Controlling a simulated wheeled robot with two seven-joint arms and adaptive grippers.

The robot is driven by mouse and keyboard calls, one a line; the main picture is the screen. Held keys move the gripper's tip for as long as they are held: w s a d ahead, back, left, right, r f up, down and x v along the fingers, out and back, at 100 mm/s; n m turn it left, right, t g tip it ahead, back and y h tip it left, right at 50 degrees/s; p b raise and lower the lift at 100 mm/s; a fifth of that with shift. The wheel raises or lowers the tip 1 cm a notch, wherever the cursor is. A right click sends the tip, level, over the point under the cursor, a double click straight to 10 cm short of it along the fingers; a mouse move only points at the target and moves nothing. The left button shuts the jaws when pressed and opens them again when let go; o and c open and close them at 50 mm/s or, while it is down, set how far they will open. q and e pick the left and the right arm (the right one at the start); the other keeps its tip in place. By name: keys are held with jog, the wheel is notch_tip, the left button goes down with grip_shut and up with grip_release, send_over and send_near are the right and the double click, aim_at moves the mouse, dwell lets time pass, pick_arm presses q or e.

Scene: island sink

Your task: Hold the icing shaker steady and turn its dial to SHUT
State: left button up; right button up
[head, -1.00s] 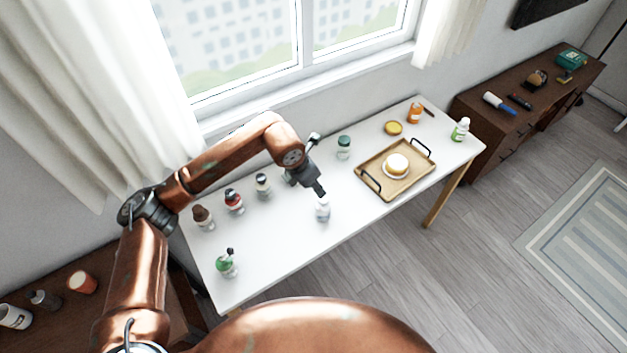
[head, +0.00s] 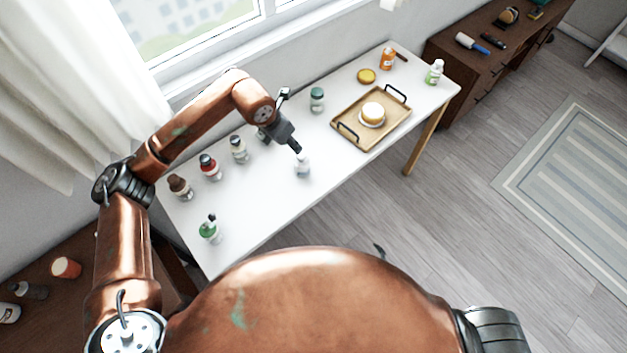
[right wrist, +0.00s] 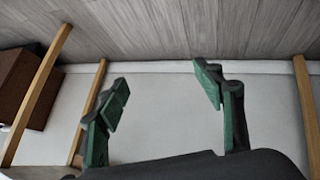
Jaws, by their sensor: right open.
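A small white bottle with a bluish label (head: 303,168), which looks like the icing shaker, stands upright near the table's front edge in the head view. My left gripper (head: 296,147) reaches down to its top from the upper left. The fingers overlap the top, so the dial, its setting and any grip are hidden or too small to tell. My right gripper (right wrist: 165,105) is open and empty in the right wrist view, facing table legs and floor. In the head view only a small dark tip (head: 380,252), probably its own, shows past my copper body.
An orange bottle (head: 387,59) and a green-labelled bottle (head: 435,72) stand at the far right.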

aim_at(306, 170)
jog(key=w+a+r+n+t+y, duration=0.1)
jog(key=w+a+r+n+t, duration=0.15)
jog(key=w+r, duration=0.7)
jog(key=w+a+r+n+t, duration=0.2)
jog(key=w+a+r+t, duration=0.1)
jog(key=r, duration=1.3)
jog(key=w+a+r+n+t+y, duration=0.1)
jog(key=w+a+r+n+t, duration=0.15)
jog(key=w+r, duration=0.7)
jog(key=s+a+m+y, duration=0.1)
jog(key=a+m, duration=0.1)
jog(key=a, duration=0.2)
jog(key=s+a+r+m+y, duration=0.1)
jog(key=s+a+m+y, duration=0.1)
jog(key=a+m, duration=0.1)
jog(key=s+a+r+m+y, duration=0.1)
jog(key=a+m, duration=0.2)
jog(key=a, duration=0.3)
jog(key=shift+s+y, duration=0.25)
jog(key=shift+y, duration=0.15)
jog(key=shift+w+a+m, duration=0.1)
jog(key=shift+a+m, duration=0.5)
jog(key=x, duration=0.7)
jog(key=shift+w+a, duration=0.15)
jog(key=c, duration=1.4)
